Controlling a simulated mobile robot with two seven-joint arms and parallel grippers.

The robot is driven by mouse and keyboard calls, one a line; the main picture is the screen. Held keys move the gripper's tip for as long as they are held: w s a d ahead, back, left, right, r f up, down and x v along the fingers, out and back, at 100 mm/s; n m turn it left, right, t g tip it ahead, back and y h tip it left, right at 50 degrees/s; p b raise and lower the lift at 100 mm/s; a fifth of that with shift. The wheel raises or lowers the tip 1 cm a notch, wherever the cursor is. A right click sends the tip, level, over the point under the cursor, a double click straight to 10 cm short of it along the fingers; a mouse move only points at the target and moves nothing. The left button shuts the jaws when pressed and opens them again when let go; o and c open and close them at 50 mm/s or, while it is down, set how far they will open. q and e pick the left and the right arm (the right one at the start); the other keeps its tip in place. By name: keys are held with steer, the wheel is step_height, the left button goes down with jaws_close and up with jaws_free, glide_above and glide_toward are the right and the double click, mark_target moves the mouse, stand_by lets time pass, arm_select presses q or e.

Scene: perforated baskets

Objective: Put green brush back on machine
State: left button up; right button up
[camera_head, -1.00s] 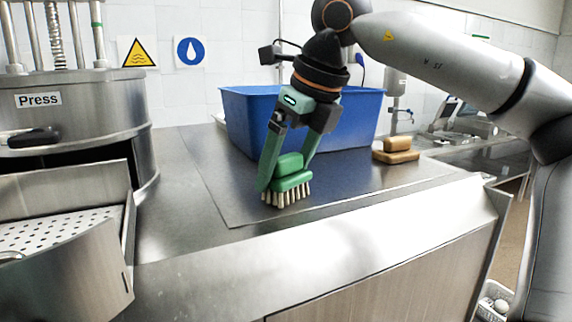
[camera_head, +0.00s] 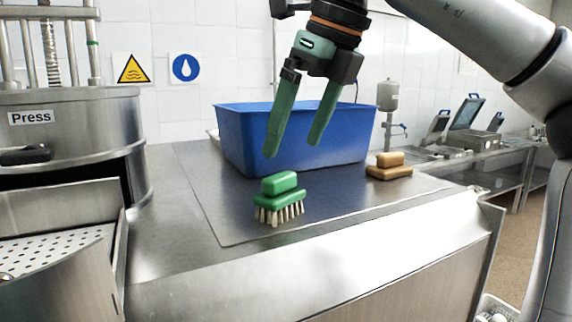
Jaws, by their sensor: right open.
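The green brush (camera_head: 279,197) stands upright on the steel machine top (camera_head: 225,215), its pale bristles down and its green handle block up. My right gripper (camera_head: 291,150) is above the brush, with its two green fingers apart and nothing between them. A clear gap shows between the fingertips and the brush. My left gripper is not in the view.
A blue tub (camera_head: 240,140) stands just behind the brush. A brown brush (camera_head: 389,166) lies to the right of the tub. The steel press (camera_head: 75,130) with an open perforated drawer (camera_head: 50,250) is on the left. The top right of the brush is clear.

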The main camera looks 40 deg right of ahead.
steer(key=v, duration=0.3)
steer(key=shift+r, duration=0.15)
stand_by(1.4)
